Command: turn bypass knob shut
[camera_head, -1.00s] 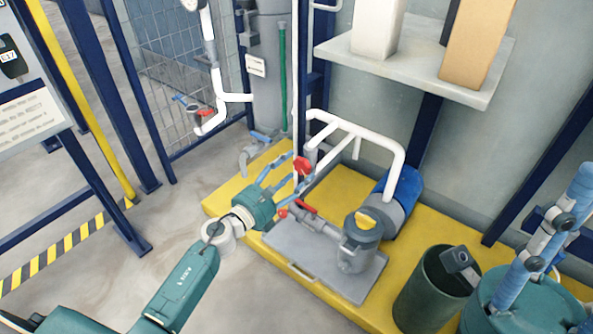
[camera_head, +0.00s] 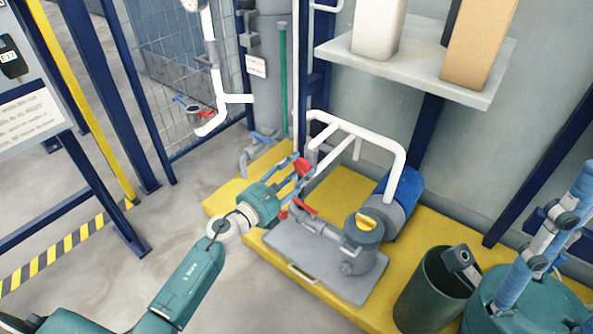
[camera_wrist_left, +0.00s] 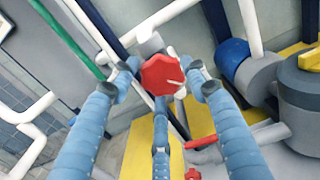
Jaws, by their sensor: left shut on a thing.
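The bypass knob is a red, many-sided knob (camera_head: 303,167) on the pipework above the yellow base. In the left wrist view, the red knob (camera_wrist_left: 161,75) sits between my fingertips, with a pale mark on its right side. My left gripper (camera_head: 296,175) reaches it from the lower left, with its blue fingers closed around the knob's sides. The fingers partly hide the knob and its stem in the head view. My right gripper (camera_head: 520,240) is at the lower right, its fingers spread and apart from the knob.
Red lever handles (camera_head: 303,206) sit just below the knob, close to my left fingers. A grey pump with a yellow cap (camera_head: 366,222) and a white pipe frame (camera_head: 385,147) stand to the right. A dark green bin (camera_head: 420,300) is near my right gripper.

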